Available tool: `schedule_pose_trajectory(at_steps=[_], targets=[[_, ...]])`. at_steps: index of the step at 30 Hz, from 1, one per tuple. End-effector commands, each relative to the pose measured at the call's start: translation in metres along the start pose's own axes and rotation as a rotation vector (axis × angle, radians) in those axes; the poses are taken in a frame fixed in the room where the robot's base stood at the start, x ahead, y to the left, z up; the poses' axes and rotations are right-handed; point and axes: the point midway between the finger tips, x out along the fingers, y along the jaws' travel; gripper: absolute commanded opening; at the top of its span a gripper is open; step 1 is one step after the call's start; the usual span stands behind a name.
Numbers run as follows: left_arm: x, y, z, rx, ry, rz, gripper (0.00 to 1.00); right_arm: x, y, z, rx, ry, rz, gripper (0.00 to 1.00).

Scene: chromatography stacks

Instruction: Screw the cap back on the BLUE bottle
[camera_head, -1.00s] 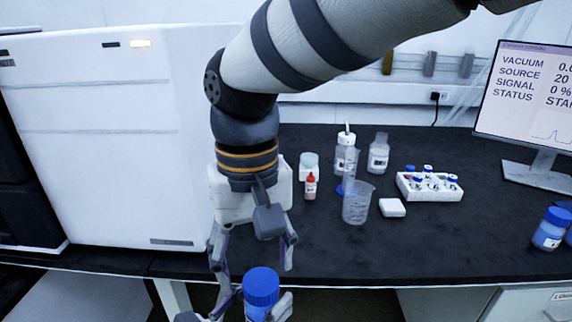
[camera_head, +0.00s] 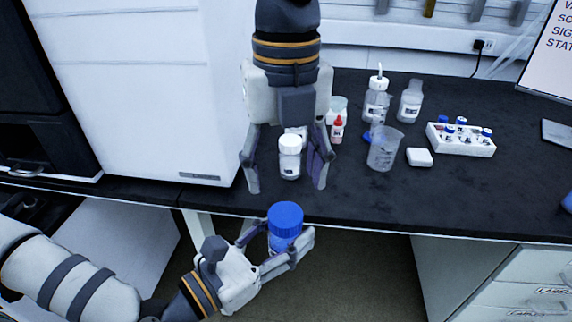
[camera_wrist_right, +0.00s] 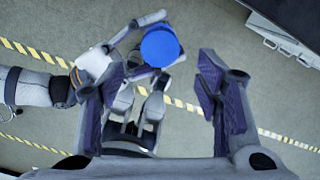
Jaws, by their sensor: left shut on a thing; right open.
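The blue bottle (camera_head: 285,244) is upright with a wide blue cap (camera_head: 285,215) on its top; how tightly the cap sits cannot be told. My left gripper (camera_head: 278,250) is shut on the bottle's body and holds it in front of the bench edge, above the floor. My right gripper (camera_head: 286,183) points down, open and empty, above and apart from the cap in the head view. In the right wrist view, the cap (camera_wrist_right: 160,46) shows beyond the open fingers, above their middle, and hides the bottle. My left gripper (camera_wrist_right: 128,60) shows there beside it.
A white-capped bottle (camera_head: 289,160) stands on the dark bench (camera_head: 450,200) behind my right fingers. A red dropper bottle (camera_head: 337,130), beaker (camera_head: 384,150), clear bottles, white box (camera_head: 419,157) and vial rack (camera_head: 461,140) stand to the right. A large white instrument (camera_head: 140,90) fills the left.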

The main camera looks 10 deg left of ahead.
Motion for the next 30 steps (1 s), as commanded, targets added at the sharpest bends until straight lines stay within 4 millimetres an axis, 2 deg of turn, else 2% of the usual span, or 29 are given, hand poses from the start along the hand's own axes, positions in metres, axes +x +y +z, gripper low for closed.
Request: schedule_pose_trajectory(at_steps=[8, 11, 21, 25, 30], targets=[[0.000, 0.000, 0.001, 0.001, -0.002, 0.000, 0.00, 0.002, 0.000, 0.000, 0.002, 0.001, 0.000, 0.58], [0.000, 0.000, 0.001, 0.000, -0.002, 0.000, 0.00, 0.012, 0.000, 0.000, 0.002, 0.002, -0.002, 0.58], [0.000, 0.000, 0.001, 0.000, -0.002, 0.000, 0.00, 0.068, 0.000, 0.000, 0.004, 0.002, -0.001, 0.58], [0.000, 0.000, 0.001, 0.001, -0.002, 0.000, 0.00, 0.078, 0.000, 0.000, 0.005, 0.001, 0.000, 0.58], [0.000, 0.000, 0.001, 0.001, -0.002, 0.000, 0.00, 0.080, 0.000, 0.000, 0.005, -0.001, 0.000, 0.58]])
